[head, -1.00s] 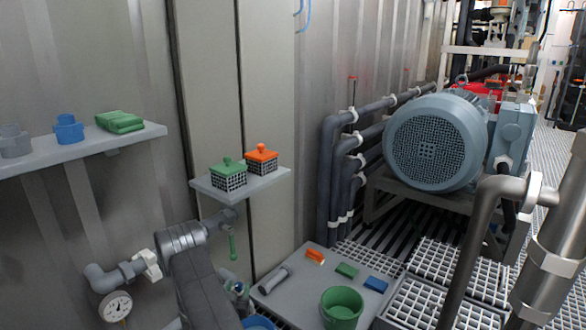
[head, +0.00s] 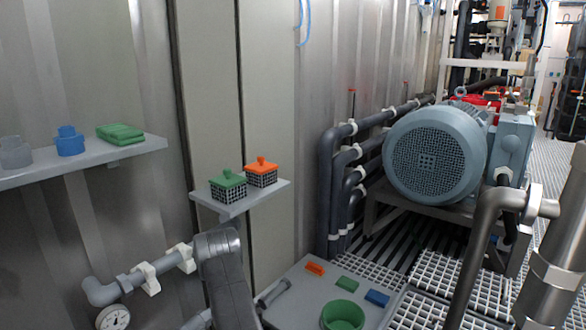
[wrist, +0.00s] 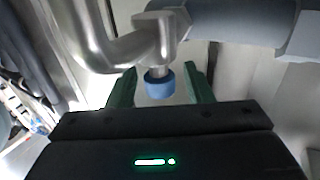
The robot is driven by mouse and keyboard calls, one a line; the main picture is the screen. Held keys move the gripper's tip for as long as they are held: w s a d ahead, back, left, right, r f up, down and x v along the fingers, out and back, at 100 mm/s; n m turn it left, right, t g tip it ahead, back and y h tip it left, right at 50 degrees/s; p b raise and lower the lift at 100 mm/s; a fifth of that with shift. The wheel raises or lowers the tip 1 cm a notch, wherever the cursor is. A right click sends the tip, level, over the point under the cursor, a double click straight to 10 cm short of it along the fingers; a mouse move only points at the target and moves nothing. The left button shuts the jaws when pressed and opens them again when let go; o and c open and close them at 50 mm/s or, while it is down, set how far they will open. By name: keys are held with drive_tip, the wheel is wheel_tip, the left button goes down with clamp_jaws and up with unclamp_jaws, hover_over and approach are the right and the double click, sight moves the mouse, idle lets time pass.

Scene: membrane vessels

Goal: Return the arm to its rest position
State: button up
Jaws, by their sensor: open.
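My gripper (wrist: 161,76) shows in the wrist view with its two dark green fingers spread apart. A blue cap (wrist: 160,85) on a metal pipe fitting (wrist: 157,35) appears between the fingers, with gaps on both sides. I cannot tell how far beyond the fingertips it is. I see nothing held. In the head view my arm link (head: 225,275) rises from the bottom edge, left of the low grey platform. My gripper is out of sight there.
Above stands a small shelf (head: 237,207) with green-lidded (head: 228,190) and orange-lidded baskets (head: 261,172).

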drive_tip(key=shift+d+n+g+y, duration=0.15)
drive_tip(key=shift+n+g+y, duration=2.8)
drive_tip(key=shift+y, duration=0.75)
drive_tip(key=p+v, duration=0.2)
drive_tip(key=v, duration=0.5)
